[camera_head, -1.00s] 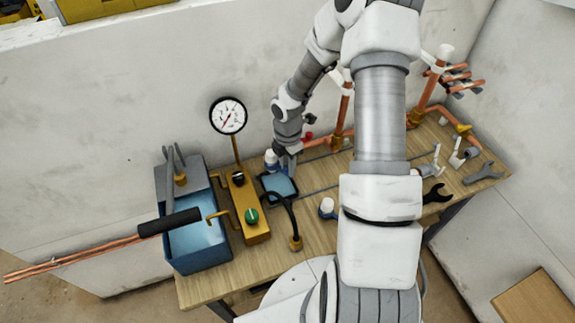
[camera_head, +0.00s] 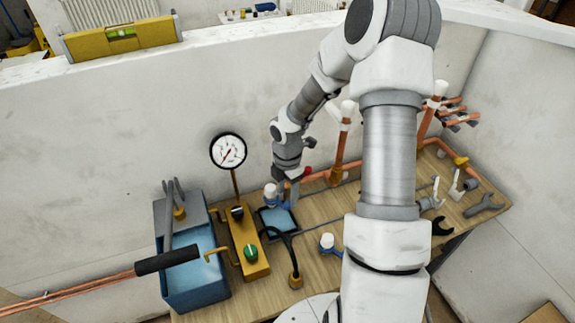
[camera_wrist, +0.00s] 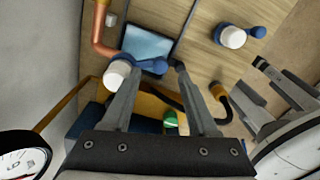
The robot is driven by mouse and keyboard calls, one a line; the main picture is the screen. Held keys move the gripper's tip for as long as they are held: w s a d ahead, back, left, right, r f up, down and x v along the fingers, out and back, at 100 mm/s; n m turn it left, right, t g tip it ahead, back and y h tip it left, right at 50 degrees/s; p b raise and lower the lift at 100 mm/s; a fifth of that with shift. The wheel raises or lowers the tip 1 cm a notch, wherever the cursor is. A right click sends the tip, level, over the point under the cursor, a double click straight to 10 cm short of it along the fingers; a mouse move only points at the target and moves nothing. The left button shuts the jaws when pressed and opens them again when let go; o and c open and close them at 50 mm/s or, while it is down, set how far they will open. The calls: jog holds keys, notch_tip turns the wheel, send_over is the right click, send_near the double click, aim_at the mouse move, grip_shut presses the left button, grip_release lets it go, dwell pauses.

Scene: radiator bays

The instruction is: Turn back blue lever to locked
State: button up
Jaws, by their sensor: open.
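A blue lever (camera_head: 270,196) with a white cap stands at the back of the bench beside a blue tray. In the wrist view the same blue lever (camera_wrist: 150,66) points right from its white cap (camera_wrist: 116,74). My gripper (camera_wrist: 158,68) is open, and the lever's free end lies between its fingertips; I cannot tell whether they touch it. In the head view my gripper (camera_head: 287,190) is just right of the white cap. A second blue lever (camera_head: 327,243) with a white cap is nearer the front; it also shows in the wrist view (camera_wrist: 232,36).
A dial gauge (camera_head: 228,151) rises from a yellow block (camera_head: 248,245) left of the lever. A blue tank (camera_head: 192,275) stands farther left. A black hose (camera_head: 292,250) curves in front of the tray (camera_head: 278,222). Copper pipes (camera_head: 339,150) rise behind, with a red part (camera_head: 307,171) nearby.

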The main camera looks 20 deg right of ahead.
notch_tip(320, 180, up, 13)
jog(key=shift+r, duration=0.2)
dwell(0.5)
